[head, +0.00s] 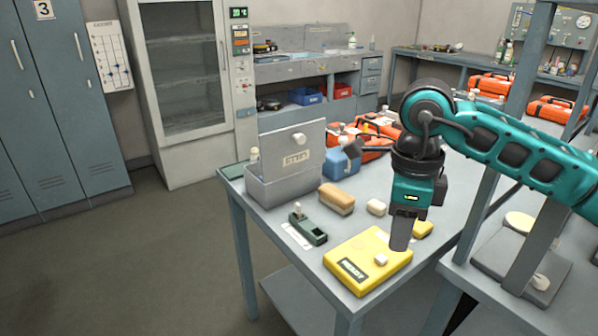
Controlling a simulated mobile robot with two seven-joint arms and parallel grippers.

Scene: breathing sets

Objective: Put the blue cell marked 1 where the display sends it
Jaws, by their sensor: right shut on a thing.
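My right gripper (401,232) points down over the right part of a yellow unit (346,257) labelled READY. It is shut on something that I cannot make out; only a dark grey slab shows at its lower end. No cell with a readable 1 shows. A blue block (345,163) with a pale mark stands behind the tan block (337,199); I cannot read that mark. A grey box (278,187) has its labelled lid (296,160) raised. My left gripper is not in view.
A dark green device (308,229) lies on the table's left part, beside a paper. A small pale block (376,207) and a yellow piece (423,229) lie near my gripper. Orange cases (371,152) stand behind. A grey upright (484,170) rises at right.

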